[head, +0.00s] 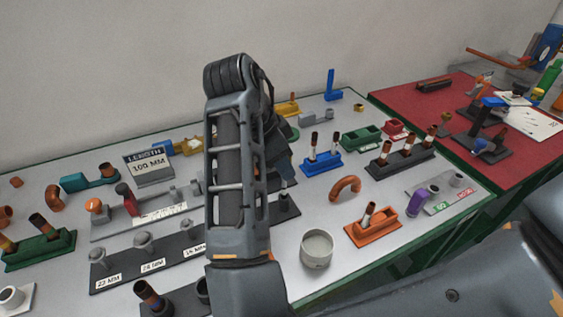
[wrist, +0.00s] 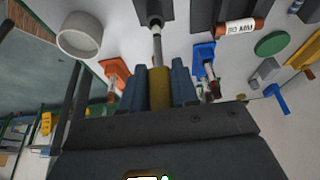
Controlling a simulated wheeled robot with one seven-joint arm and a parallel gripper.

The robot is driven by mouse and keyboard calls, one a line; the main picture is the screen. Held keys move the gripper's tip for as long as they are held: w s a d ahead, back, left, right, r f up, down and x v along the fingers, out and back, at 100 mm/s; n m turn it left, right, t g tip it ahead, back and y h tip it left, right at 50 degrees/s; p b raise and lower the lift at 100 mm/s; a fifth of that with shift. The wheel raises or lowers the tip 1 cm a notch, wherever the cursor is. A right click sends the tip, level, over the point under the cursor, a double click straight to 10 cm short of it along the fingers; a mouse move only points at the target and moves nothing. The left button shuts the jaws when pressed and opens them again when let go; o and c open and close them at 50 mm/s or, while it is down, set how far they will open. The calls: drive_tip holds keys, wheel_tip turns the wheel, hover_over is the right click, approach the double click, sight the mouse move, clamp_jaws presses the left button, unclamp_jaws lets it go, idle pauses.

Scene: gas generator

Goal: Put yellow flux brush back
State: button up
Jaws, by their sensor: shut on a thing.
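In the wrist view, my gripper (wrist: 160,82) is shut on the yellow handle of the flux brush (wrist: 159,90). The brush's thin grey shaft points away from the fingers toward a dark block (wrist: 168,10) at the top edge. I cannot tell whether its tip touches that block. In the head view, my arm crosses the middle of the table and hides most of the gripper and the brush. A yellow holder (head: 288,108) stands at the back of the table; a yellow piece also shows in the wrist view (wrist: 302,52).
A round grey cup (head: 317,249) and an orange holder (head: 373,232) stand right of my arm. A blue holder (head: 322,163), a green holder (head: 362,138) and a black rack (head: 400,160) are farther back. A red-topped table (head: 440,105) adjoins at right.

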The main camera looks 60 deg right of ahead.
drive_tip(key=shift+f, duration=0.3)
drive_tip(key=shift+f+b, duration=0.35)
drive_tip(key=shift+b, duration=0.2)
drive_tip(key=shift+f+b, duration=1.9)
drive_tip(key=shift+f, duration=0.25)
drive_tip(key=o, duration=1)
drive_tip(key=shift+c, duration=0.2)
drive_tip(key=v, duration=0.8)
drive_tip(key=shift+p, duration=0.45)
